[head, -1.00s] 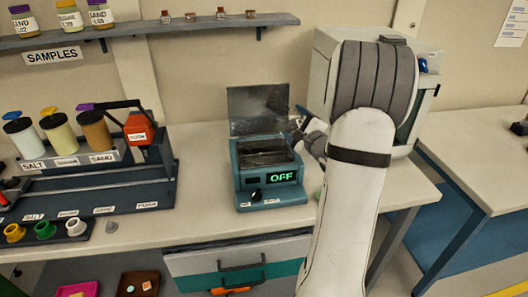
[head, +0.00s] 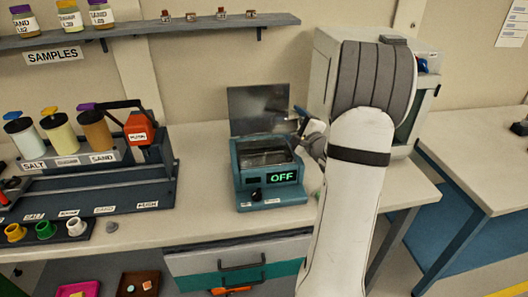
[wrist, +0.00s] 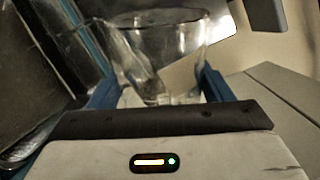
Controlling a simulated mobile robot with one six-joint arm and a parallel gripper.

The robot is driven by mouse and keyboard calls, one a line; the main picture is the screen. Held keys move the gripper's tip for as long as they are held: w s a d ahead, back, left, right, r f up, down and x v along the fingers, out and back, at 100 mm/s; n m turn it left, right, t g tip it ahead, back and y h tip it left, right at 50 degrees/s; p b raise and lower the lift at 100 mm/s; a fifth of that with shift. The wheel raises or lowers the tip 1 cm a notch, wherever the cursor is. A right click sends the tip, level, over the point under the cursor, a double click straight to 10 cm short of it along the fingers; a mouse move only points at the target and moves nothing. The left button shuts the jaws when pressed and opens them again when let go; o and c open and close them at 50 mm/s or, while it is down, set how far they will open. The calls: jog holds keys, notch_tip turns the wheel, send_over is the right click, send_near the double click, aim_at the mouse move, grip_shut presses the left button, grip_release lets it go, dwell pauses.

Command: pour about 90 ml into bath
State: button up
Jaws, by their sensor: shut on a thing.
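The bath (head: 268,178) is a teal box on the bench with a green OFF display. Its grey lid (head: 258,108) stands up at the back, and its basin is open on top. My gripper (head: 300,122) is at the bath's upper right, beside the lid. In the wrist view, the blue fingers of my gripper (wrist: 155,92) are shut on a clear glass vessel (wrist: 160,50). The vessel looks tilted. I cannot tell how much liquid is in it or whether any is flowing. In the head view the vessel is hard to make out.
A rack with salt and sand jars (head: 95,135) and a red-orange device (head: 140,128) stands left of the bath. A white cabinet (head: 328,60) is behind my arm. A shelf (head: 150,32) with samples hangs above. Bare bench (head: 205,160) lies left of the bath.

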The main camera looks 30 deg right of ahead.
jog(key=shift+a+f+n, duration=0.15)
jog(key=shift+a+n, duration=0.05)
jog(key=shift+n, duration=0.3)
dwell(0.6)
jog(key=shift+a+r+n+b, duration=0.45)
jog(key=shift+a+n+b, duration=0.15)
jog(key=shift+b, duration=0.7)
jog(key=shift+d, duration=0.15)
